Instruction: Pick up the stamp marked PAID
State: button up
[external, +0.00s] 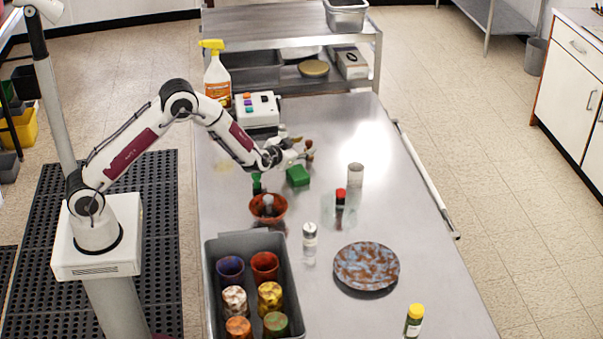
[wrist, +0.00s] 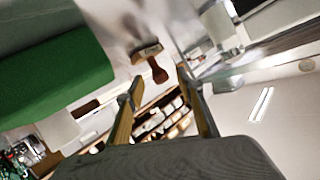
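A stamp (wrist: 153,62) with a brown wooden handle shows in the wrist view, beyond and between my fingertips. I cannot read any marking on it. My gripper (wrist: 159,82) is open, its two tan fingers apart with nothing held between them. In the external view my gripper (external: 301,156) is low over the metal counter, beside small brown handle-like shapes (external: 309,146) that it partly hides. I cannot tell there which of these is the stamp.
A green block (external: 298,176) lies close to my gripper and fills the left of the wrist view (wrist: 50,68). A brown bowl (external: 279,213), a white cylinder (external: 355,175), a shaker (external: 309,237) and a speckled plate (external: 367,284) stand nearer the front. A grey bin (external: 211,284) holds several cups.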

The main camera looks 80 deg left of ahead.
aim_at(307, 145)
jog(key=shift+x, duration=1.95)
grip_shut()
